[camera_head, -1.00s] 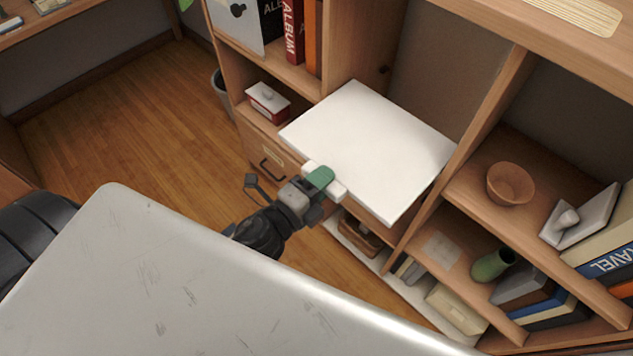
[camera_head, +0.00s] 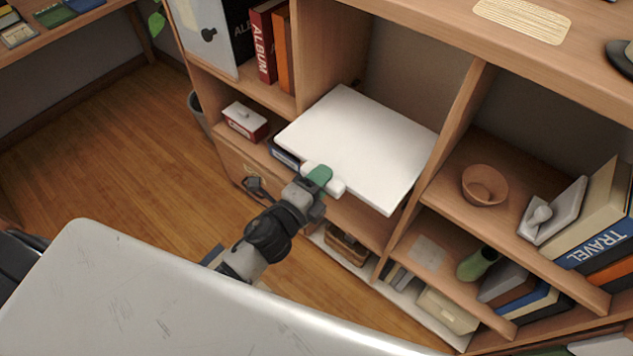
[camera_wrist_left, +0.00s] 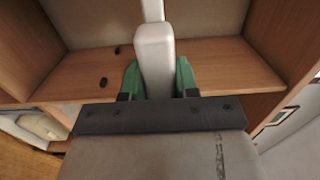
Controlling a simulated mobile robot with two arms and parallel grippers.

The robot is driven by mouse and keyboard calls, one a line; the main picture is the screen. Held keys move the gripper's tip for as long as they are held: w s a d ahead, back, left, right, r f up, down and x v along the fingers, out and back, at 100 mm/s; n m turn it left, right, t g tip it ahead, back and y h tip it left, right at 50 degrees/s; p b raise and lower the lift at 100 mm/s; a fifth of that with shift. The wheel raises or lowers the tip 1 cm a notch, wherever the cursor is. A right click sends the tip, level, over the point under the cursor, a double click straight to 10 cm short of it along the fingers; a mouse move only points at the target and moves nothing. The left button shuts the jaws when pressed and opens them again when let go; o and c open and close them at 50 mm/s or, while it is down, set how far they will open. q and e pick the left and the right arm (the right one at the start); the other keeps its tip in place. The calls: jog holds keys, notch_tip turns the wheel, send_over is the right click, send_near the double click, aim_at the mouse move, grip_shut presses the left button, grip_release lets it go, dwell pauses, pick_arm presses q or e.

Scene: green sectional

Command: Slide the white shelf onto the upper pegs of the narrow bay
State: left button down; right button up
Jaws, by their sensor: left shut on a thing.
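The white shelf (camera_head: 362,145) is a flat, roughly level board at the narrow bay (camera_head: 410,75), its rear part between the two uprights and its front part sticking out. Its right edge lies close to the right upright (camera_head: 455,125); I cannot tell whether they touch. My left gripper (camera_head: 322,180), with green fingers, is shut on the shelf's front edge. In the left wrist view the shelf shows edge-on (camera_wrist_left: 155,55) between the fingers. Two dark pegs (camera_wrist_left: 117,49) (camera_wrist_left: 103,82) show on a wooden panel there. Whether the shelf bears on pegs is hidden. My right gripper is not in view.
A red-and-white box (camera_head: 245,122) and upright albums (camera_head: 265,45) stand left of the bay. A terracotta bowl (camera_head: 485,185) and books (camera_head: 595,235) are on the right shelves. A basket (camera_head: 345,245) sits below. Wooden floor (camera_head: 110,150) is open at left.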

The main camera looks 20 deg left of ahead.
pick_arm(q)
send_near(357, 143)
jog(key=shift+w+d+f, duration=0.1)
jog(key=shift+w+f, duration=0.05)
jog(key=shift+w, duration=0.4)
jog(key=shift+w+d+f, duration=0.1)
jog(key=shift+w, duration=0.4)
jog(key=shift+x, duration=1.45)
jog(key=shift+b+x, duration=0.4)
jog(key=shift+x, duration=2.1)
jog(key=shift+s+d+f+b, duration=0.1)
jog(key=shift+f+b, duration=0.6)
jog(key=shift+f, duration=0.2)
jog(key=c, duration=0.8)
grip_release()
jog(key=shift+o, duration=0.8)
jog(key=shift+f, duration=0.25)
jog(key=o, duration=0.4)
jog(key=shift+c, duration=0.2)
